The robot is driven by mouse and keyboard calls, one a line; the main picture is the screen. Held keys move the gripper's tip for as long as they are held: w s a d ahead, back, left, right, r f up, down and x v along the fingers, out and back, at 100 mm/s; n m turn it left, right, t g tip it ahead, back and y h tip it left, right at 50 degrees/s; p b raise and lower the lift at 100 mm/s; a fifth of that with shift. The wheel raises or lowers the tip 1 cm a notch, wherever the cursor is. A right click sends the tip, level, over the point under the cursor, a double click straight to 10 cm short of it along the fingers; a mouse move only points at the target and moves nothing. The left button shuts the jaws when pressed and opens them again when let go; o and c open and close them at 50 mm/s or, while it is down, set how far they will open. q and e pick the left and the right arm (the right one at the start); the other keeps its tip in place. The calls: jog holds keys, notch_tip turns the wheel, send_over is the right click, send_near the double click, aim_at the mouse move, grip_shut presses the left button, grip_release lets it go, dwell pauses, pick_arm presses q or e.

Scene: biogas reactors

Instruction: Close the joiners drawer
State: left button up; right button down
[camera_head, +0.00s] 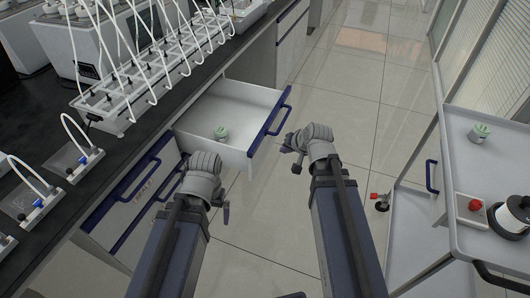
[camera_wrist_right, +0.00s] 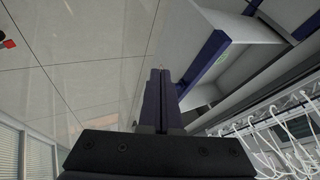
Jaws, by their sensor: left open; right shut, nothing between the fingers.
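A white drawer (camera_head: 237,97) stands pulled out from the lab bench, with a blue handle (camera_head: 270,120) along its front. A small jar with a green lid (camera_head: 221,133) sits inside it. In the right wrist view the drawer's blue edge (camera_wrist_right: 204,64) is close beside my fingers. My right gripper (camera_head: 290,150) is just outside the drawer front, near the handle's lower end; its fingers (camera_wrist_right: 159,74) are shut and empty. I cannot tell whether they touch the drawer. My left gripper (camera_head: 226,211) is open and empty, below the drawer and in front of the closed drawers.
Closed drawers with blue handles (camera_head: 142,190) lie left of the open one. The black bench top (camera_head: 105,165) carries tubed glassware racks. A white cart (camera_head: 470,170) on the right holds another green-lidded jar (camera_head: 479,132). Tiled floor between bench and cart is mostly clear.

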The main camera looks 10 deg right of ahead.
jog(key=b, duration=0.8)
send_near(261, 153)
notch_tip(261, 153, down, 5)
jog(key=d, duration=0.3)
pick_arm(q)
notch_tip(261, 153, down, 8)
pick_arm(e)
jog(key=shift+w+a+r, duration=0.2)
jog(key=shift+w+a, duration=0.5)
jog(key=shift+a, duration=0.2)
jog(key=shift+w+a+r, duration=0.25)
jog(key=shift+w+a, duration=0.5)
jog(key=shift+a, duration=0.15)
